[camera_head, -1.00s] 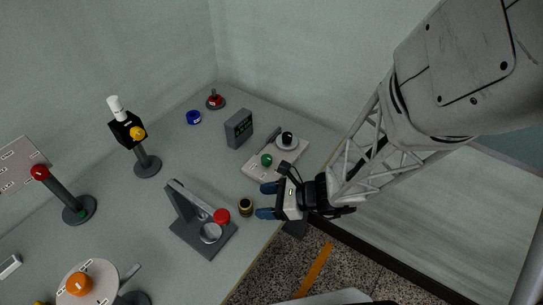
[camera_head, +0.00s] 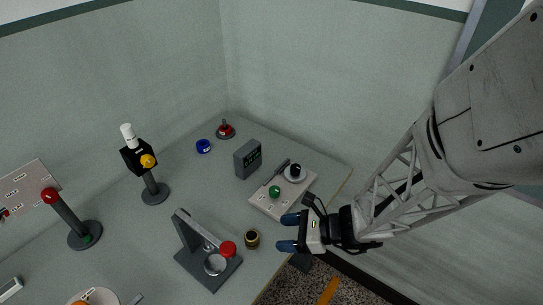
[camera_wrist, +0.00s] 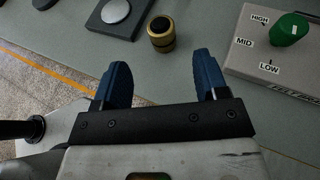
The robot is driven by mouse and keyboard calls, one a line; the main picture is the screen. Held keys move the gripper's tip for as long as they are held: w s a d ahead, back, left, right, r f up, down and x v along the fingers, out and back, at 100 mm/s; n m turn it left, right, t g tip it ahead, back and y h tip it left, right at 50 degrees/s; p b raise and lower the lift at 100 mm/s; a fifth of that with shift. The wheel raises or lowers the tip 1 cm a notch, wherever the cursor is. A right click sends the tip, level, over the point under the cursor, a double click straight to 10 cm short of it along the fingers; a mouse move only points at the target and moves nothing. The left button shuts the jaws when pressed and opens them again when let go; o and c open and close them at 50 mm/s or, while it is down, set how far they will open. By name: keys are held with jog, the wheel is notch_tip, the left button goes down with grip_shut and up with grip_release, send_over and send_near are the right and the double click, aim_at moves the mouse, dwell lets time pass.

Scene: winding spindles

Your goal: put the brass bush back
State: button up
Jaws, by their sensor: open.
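The brass bush (camera_head: 252,239) is a small upright cylinder with gold and dark bands. It stands on the grey bench near the front edge, just right of a grey bracket. In the wrist view the bush (camera_wrist: 162,35) is beyond the fingertips, roughly midway between them. My gripper (camera_head: 288,232) is open and empty, a little to the right of the bush and apart from it. Its two blue fingers also show in the wrist view (camera_wrist: 162,72). Where the bush belongs is not clear from these views.
The grey bracket (camera_head: 188,236) with a red knob (camera_head: 228,248) and a silver disc (camera_head: 215,265) stands left of the bush. A panel with a green knob (camera_head: 274,191) lies behind my gripper. A grey display box (camera_head: 247,158) is farther back. The bench edge is close.

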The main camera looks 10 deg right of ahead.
dwell(0.4)
jog(key=shift+s+a+r+n+g, duration=0.1)
jog(key=shift+r+n+g, duration=0.25)
jog(key=shift+n, duration=0.15)
jog(key=s+d+r+n+h, duration=0.1)
jog(key=d+r+n+h, duration=0.2)
jog(key=r+n, duration=0.3)
jog(key=s+d+r+n+h, duration=0.2)
jog(key=r+n+h, duration=0.3)
jog(key=r+n, duration=0.2)
jog(key=s+d+r+n+h, duration=0.2)
jog(key=d+r+n+h, duration=0.1)
jog(key=r+n+h, duration=0.2)
notch_tip(320, 180, up, 5)
jog(key=shift+d+f+n+g, duration=0.1)
jog(key=shift+d+n+g, duration=0.3)
jog(key=shift+n, duration=0.8)
